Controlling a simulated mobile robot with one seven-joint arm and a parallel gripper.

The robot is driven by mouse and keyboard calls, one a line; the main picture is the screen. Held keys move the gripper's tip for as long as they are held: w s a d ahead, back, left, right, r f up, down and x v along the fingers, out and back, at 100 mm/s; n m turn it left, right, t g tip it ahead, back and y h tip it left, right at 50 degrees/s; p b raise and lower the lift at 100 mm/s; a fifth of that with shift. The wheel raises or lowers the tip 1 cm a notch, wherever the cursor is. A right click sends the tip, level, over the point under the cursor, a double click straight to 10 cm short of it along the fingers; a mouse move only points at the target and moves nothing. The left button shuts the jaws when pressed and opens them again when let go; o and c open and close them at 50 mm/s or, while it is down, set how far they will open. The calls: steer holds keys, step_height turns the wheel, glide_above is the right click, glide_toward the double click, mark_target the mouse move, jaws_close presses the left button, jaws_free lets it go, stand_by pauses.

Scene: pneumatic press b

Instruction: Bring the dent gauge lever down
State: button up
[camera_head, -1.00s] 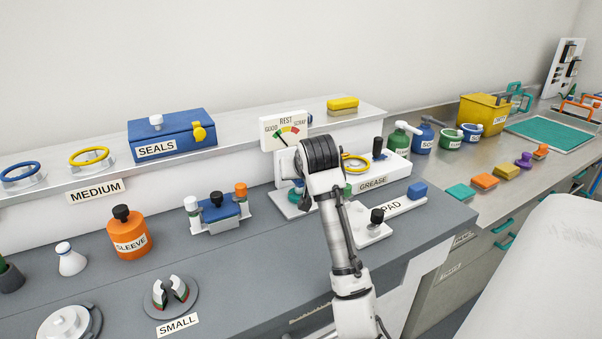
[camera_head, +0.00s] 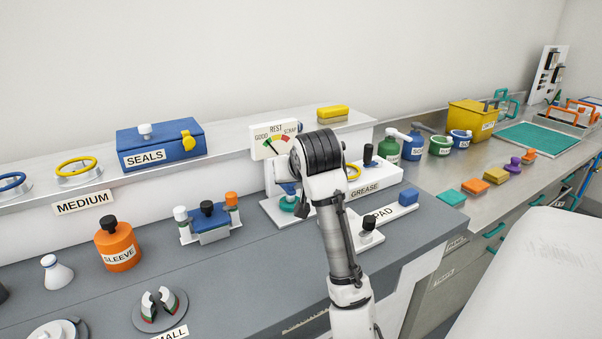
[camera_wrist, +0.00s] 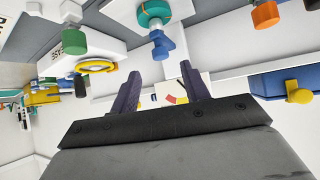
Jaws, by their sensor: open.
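The dent gauge has a white dial plate (camera_head: 272,142) marked GOOD, REST and SCRAP, above a white base with a teal round part (camera_head: 289,204). A blue piece (camera_head: 287,188), which looks like its lever, shows just above the teal part, partly hidden by my wrist. In the wrist view, the blue piece (camera_wrist: 163,44) sticks out beside the teal round part (camera_wrist: 154,13), beyond my fingertips. The dial plate (camera_wrist: 172,99) shows partly between my fingers. My gripper (camera_wrist: 158,78) is open and empty, apart from the blue piece.
The grease stand (camera_head: 372,183) and pad block (camera_head: 385,214) stand close on the right. A clamp-like fixture (camera_head: 210,220) stands left of the gauge. A blue SEALS box (camera_head: 160,145) and yellow block (camera_head: 333,114) sit on the shelf. Grey bench in front is partly clear.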

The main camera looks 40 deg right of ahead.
steer(key=v, duration=0.7)
steer(key=shift+f, duration=0.1)
stand_by(0.4)
